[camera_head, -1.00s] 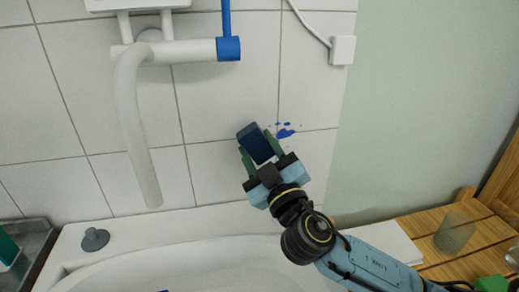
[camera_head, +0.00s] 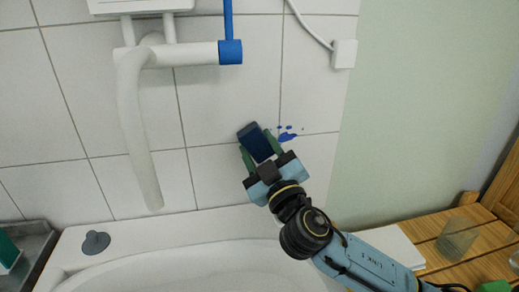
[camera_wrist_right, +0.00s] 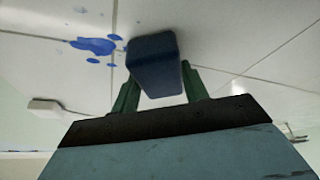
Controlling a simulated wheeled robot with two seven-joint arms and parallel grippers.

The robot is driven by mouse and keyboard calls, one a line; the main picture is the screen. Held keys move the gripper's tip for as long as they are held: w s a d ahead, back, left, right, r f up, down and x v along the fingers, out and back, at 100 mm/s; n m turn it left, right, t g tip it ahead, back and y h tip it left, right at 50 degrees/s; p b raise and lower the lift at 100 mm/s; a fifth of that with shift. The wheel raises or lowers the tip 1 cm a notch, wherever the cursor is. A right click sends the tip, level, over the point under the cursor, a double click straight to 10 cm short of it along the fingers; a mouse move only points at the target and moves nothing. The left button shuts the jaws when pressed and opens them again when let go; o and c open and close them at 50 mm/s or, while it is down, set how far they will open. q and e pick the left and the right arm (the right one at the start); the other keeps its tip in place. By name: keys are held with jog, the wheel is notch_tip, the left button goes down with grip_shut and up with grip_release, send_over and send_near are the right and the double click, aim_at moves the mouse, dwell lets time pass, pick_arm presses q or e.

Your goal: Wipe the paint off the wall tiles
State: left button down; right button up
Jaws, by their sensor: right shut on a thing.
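A dark blue block (camera_head: 255,141), perhaps a sponge or eraser, is held between the green fingers of my right gripper (camera_head: 261,150). In the right wrist view the block (camera_wrist_right: 155,66) sits between both fingertips of the gripper (camera_wrist_right: 160,90), close to the wall tiles; I cannot tell if it touches them. Blue paint (camera_head: 287,134) marks the white wall tiles (camera_head: 225,105) just right of the block. In the right wrist view the paint (camera_wrist_right: 93,46) is a large splash with several small spots, left of the block. My left gripper is not in view.
A white faucet (camera_head: 135,110) with a blue handle (camera_head: 230,51) is on the wall to the left. A basin (camera_head: 200,270) lies below, with a grey stopper (camera_head: 96,242) on its rim. A white wall box (camera_head: 344,54) is upper right. A wooden slatted surface (camera_head: 465,245) holds a glass (camera_head: 457,236).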

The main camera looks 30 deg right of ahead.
jog(key=shift+s+d+b, duration=0.35)
jog(key=shift+d, duration=1)
jog(key=shift+s+d+b, duration=0.35)
jog(key=shift+d, duration=1.05)
jog(key=shift+s+d+b, duration=0.35)
jog(key=shift+d, duration=1)
jog(key=shift+s+d, duration=0.25)
jog(key=shift+d, duration=0.8)
